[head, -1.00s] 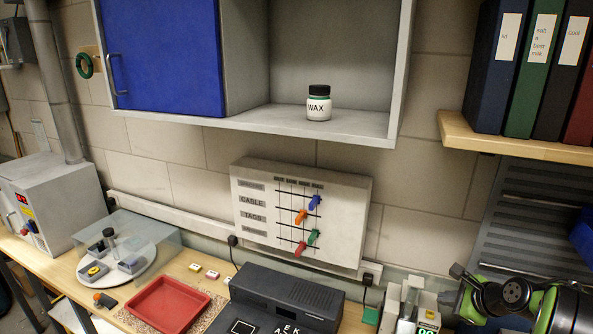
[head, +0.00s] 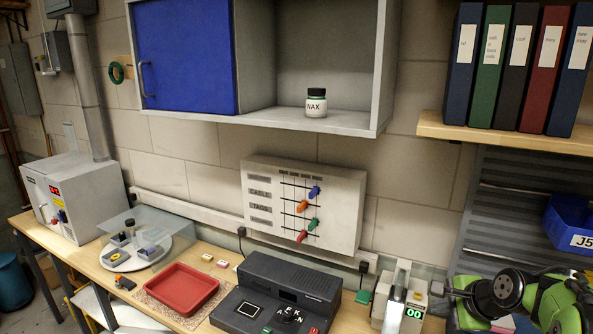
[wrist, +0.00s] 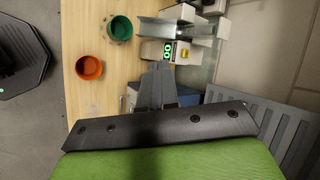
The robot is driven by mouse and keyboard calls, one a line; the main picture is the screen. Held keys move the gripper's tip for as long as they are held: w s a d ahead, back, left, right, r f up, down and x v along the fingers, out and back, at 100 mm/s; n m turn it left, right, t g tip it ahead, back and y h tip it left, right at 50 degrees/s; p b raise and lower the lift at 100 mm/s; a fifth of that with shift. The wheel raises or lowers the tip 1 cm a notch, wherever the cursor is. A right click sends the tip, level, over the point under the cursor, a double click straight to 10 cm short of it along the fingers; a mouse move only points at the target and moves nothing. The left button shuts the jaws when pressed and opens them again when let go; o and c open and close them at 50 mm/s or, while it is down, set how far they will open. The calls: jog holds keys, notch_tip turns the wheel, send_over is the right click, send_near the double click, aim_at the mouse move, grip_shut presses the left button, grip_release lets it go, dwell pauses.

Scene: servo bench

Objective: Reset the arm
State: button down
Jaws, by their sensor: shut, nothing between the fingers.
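My arm (head: 520,300), green and black, is folded low at the right edge of the head view, in front of the grey louvred panel. Its fingers are not clear there. In the wrist view my gripper (wrist: 160,70) shows as grey fingers close together, empty, pointing toward the bench. Beyond the fingertips is a small device with a green lit display (wrist: 167,52). A green cup (wrist: 119,28) and an orange cup (wrist: 89,67) stand on the wooden bench, apart from the fingers.
The bench (head: 205,250) carries a red tray (head: 182,290), a dark console (head: 285,285) and a grey oven-like box (head: 75,195). Above hang a cabinet with a blue door (head: 185,55) and a WAX jar (head: 316,104), a peg board (head: 303,205) and a binder shelf (head: 520,142).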

jog(key=s+a+r+n+g+b, duration=0.1)
jog(key=s+a+r+n+b, duration=0.2)
jog(key=s+a+n, duration=0.75)
jog(key=s+a+f+n+b, duration=0.1)
jog(key=s+n, duration=0.1)
jog(key=s, duration=0.4)
jog(key=s+a+f+n+h+b, duration=0.1)
jog(key=s+a+f+n, duration=0.1)
jog(key=s, duration=0.3)
jog(key=s+a+f+n+g+h+b, duration=0.1)
jog(key=s+a+f+n, duration=0.1)
jog(key=s, duration=0.4)
jog(key=shift+s+a+n, duration=0.15)
jog(key=shift+s+n, duration=0.2)
jog(key=shift+n, duration=0.5)
